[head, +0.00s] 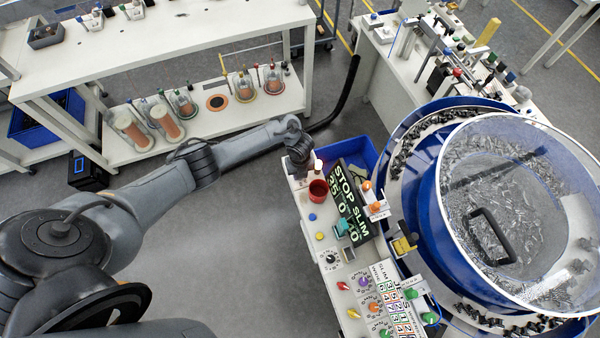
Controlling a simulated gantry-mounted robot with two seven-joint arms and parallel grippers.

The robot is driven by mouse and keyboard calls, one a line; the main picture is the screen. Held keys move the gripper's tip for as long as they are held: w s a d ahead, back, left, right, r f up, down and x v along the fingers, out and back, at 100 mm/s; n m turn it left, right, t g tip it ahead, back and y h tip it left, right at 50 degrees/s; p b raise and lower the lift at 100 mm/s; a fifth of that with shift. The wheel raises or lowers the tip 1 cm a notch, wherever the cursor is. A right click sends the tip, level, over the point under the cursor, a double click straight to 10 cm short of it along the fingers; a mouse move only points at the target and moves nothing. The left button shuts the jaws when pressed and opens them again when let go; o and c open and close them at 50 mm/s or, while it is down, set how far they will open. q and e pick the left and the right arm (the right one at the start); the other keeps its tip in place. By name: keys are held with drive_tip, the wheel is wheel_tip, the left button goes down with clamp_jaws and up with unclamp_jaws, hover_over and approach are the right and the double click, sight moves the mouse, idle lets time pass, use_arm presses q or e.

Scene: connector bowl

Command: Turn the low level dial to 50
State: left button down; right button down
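A control panel (322,240) runs down the lower middle of the head view, left of the bowl feeder. It carries several round dials: one with a black and white knob (331,258), a purple one (362,281), an orange one (373,306) and a green one (385,332). The labels are too small to tell which is the low level dial or where it points. My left gripper (301,168) hangs at the panel's far end, just beyond a red cup-shaped part (318,191) and apart from the dials. Its fingers are too small and dark to read. My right gripper is out of view.
A large blue bowl feeder (425,200) with a clear cover stands right of the panel. A black display board (346,203) and a blue bin (362,152) lie between them. A white bench (180,50) stands at the back left. Grey floor is open left of the panel.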

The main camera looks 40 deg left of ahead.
use_arm(q)
drive_tip(key=c, duration=0.9)
unclamp_jaws()
drive_tip(key=shift+c, duration=0.2)
wheel_tip(320, 180, up, 11)
drive_tip(key=p, duration=0.1)
drive_tip(key=shift+p, duration=0.35)
drive_tip(key=shift+f, duration=0.1)
